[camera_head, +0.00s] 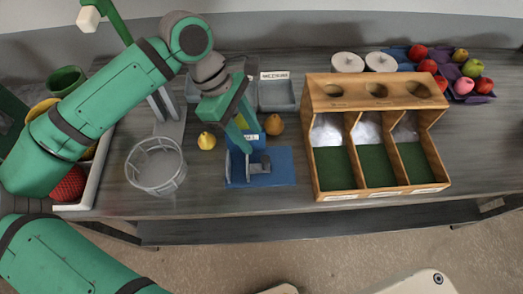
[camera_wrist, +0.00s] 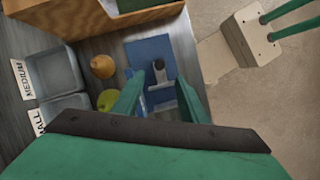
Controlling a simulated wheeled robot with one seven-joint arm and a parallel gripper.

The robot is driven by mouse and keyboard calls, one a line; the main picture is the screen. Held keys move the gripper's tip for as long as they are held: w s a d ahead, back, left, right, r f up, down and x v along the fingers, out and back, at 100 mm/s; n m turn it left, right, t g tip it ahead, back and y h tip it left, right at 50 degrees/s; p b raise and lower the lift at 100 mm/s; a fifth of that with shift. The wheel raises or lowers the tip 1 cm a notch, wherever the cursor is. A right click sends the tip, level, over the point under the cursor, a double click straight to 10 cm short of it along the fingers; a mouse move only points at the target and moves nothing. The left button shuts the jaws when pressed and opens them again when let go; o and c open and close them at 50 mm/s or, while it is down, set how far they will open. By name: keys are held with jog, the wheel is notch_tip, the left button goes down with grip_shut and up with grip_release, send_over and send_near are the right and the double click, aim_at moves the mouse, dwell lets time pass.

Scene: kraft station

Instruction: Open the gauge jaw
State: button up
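The gauge has a flat blue base (camera_head: 283,170) on the grey bench, with a blue upright and a small grey jaw (camera_head: 261,164) at its front. In the wrist view the blue base (camera_wrist: 146,48) lies beyond my fingers, with the dark-topped jaw (camera_wrist: 159,70) near their tips. My gripper (camera_wrist: 158,97) is open, its two green fingers apart on either side of part of the gauge. In the head view my gripper (camera_head: 240,140) comes down from above at the gauge's back left and hides part of it. I cannot tell whether a finger touches the gauge.
A yellow pear (camera_head: 207,141) and an orange-brown fruit (camera_head: 274,125) sit close beside the gauge. A round wire basket (camera_head: 156,166) is left. A wooden sorting box (camera_head: 314,160) stands right. Grey labelled bins (camera_head: 276,96) are behind. Bare bench lies in front of the gauge.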

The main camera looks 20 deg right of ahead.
aim_at(264, 158)
jog(key=x, duration=0.8)
jog(key=shift+s+d+f, duration=0.1)
jog(key=shift+f, duration=0.05)
grip_shut()
